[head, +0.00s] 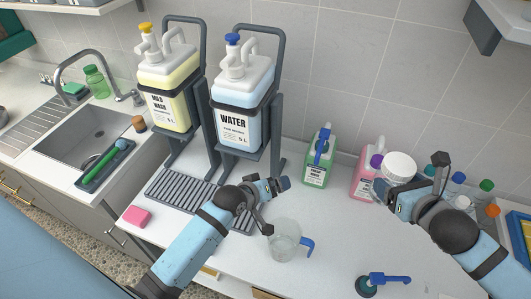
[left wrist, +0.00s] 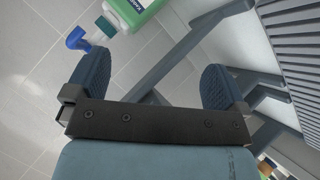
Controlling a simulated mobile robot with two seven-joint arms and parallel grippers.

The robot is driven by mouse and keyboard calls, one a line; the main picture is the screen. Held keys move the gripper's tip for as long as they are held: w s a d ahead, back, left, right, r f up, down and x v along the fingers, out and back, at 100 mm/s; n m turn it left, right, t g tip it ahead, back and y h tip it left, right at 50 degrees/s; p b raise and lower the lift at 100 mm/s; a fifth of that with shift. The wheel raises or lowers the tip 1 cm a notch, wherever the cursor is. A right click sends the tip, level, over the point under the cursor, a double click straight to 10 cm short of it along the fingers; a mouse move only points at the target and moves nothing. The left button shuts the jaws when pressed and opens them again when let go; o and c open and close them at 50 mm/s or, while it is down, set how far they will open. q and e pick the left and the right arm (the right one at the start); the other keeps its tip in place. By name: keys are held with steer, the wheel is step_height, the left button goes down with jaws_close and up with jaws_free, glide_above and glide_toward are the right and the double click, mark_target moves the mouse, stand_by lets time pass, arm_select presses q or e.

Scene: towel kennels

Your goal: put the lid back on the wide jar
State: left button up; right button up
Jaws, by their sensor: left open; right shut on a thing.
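A round white lid (head: 399,166) shows at the jaws of my right gripper (head: 384,188), in front of the back wall at the right. My right gripper is shut on it. I cannot tell whether the wide jar is beneath the lid or hidden behind my right gripper and arm. My left gripper (head: 269,184) is open and empty above the worktop, right of the dark drip grate. Its two blue fingers stand apart in the left wrist view (left wrist: 157,82), with nothing between them but background.
A green bottle (head: 319,160) and a pink bottle (head: 365,178) stand by the wall. A clear jug (head: 284,242) stands in front of my left gripper. A blue pump head (head: 388,278) is near the front. Several small capped bottles stand at right. Racked yellow (head: 168,80) and blue (head: 240,95) containers stand behind the grate.

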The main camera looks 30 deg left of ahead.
arm_select(q)
steer(key=s+a+f+m, duration=0.1)
steer(key=s+a+f, duration=0.1)
steer(key=f, duration=0.1)
steer(key=s+a+f+m+y, duration=0.1)
steer(key=s+a+f, duration=0.1)
steer(key=s+f, duration=0.1)
steer(key=s+a+f+m, duration=0.2)
steer(key=f, duration=0.1)
steer(key=shift+s+a+f+y, duration=0.3)
steer(key=shift+a+y, duration=0.1)
steer(key=s+m, duration=0.1)
steer(key=s+f, duration=0.1)
steer(key=s+d+f+m, duration=0.1)
steer(key=s, duration=0.1)
steer(key=shift+m+t, duration=0.3)
arm_select(e)
steer(key=shift+a, duration=0.1)
steer(key=shift+d, duration=0.25)
arm_select(q)
steer(key=s+d+r+m+h, duration=0.2)
steer(key=s+d+m, duration=0.1)
steer(key=s+d, duration=0.4)
steer(key=shift+d+r, duration=0.2)
steer(key=shift+d, duration=0.75)
arm_select(e)
steer(key=shift+a, duration=0.25)
